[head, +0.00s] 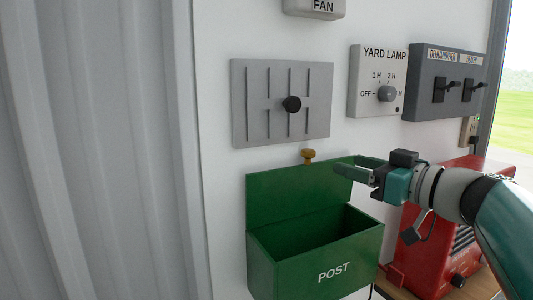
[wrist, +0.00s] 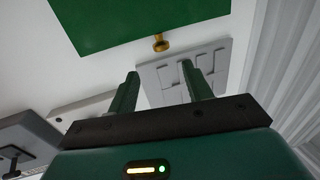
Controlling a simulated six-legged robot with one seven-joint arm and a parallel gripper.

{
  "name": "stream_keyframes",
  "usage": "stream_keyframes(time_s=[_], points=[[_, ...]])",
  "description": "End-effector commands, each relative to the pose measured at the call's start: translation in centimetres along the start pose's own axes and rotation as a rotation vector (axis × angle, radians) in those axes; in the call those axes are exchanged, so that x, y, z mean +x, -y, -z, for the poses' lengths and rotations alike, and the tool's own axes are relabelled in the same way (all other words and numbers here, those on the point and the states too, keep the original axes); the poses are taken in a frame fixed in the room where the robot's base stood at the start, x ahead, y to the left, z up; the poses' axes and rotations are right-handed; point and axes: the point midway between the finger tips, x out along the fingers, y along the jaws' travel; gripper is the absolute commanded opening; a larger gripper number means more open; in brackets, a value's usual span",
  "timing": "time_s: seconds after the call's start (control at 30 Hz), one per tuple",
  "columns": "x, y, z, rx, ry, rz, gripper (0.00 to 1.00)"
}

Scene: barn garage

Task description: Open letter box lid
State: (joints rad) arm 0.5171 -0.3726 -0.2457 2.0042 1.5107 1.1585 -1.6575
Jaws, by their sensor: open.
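The green letter box (head: 318,268), marked POST, is fixed to the white wall in the head view. Its green lid (head: 290,195) stands raised, upright against the wall, with a brass knob (head: 308,156) at its top edge. The box's inside shows. My gripper (head: 348,164) is open and empty, at the lid's upper right corner and right of the knob. Whether a finger touches the lid, I cannot tell. In the wrist view the lid (wrist: 130,18) and knob (wrist: 160,43) lie beyond the spread fingers (wrist: 161,72).
A yard lamp dial (head: 386,93) and a grey switch panel (head: 440,105) are on the wall at right. A red machine (head: 425,245) stands right of the box, beneath my arm.

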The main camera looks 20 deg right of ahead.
Motion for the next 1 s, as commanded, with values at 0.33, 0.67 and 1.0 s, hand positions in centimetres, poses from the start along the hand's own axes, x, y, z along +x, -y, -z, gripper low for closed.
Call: stream_keyframes(time_s=[0.33, 0.67, 1.0], points=[[7.0, 0.0, 0.1, -0.001, -0.001, 0.000, 0.50], [10.1, 0.0, 0.1, -0.001, -0.002, -0.001, 0.50], [10.1, 0.0, 0.1, -0.001, -0.002, -0.001, 0.27]])
